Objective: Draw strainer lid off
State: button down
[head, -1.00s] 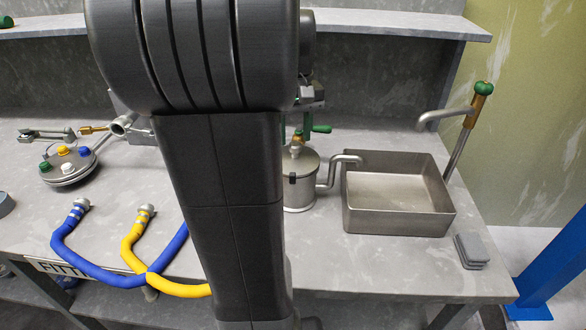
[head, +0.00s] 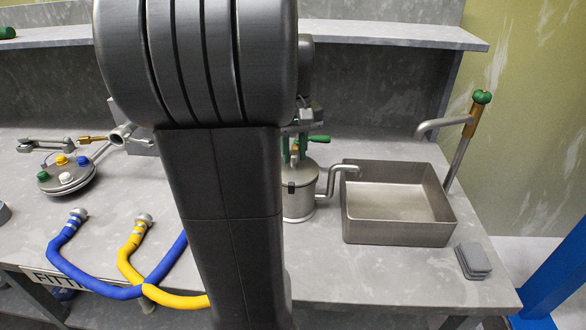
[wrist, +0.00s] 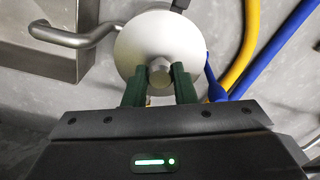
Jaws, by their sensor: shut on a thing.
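The pail (head: 299,203) is a grey metal cylinder on the bench, partly hidden behind my arm in the head view. A bent spout pipe runs from its right side toward the sink. Its strainer lid (wrist: 150,38) shows as a pale round disc in the wrist view, with a metal knob (wrist: 160,74) on it. My gripper (wrist: 159,84) has its green fingers closed on both sides of the knob. It also shows above the pail in the head view (head: 294,153). The lid appears to sit on the pail; any gap at its rim cannot be made out.
A metal sink (head: 398,232) with a tap (head: 466,130) stands right of the pail. Grey pads (head: 473,260) lie near the right edge. A blue hose (head: 62,258) and a yellow hose (head: 130,258) lie at left, below a round capped fitting (head: 66,178). A shelf runs behind.

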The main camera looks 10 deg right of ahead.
jog(key=shift+r, duration=0.25)
notch_tip(320, 180, up, 4)
jog(key=p, duration=0.4)
jog(key=shift+r, duration=0.1)
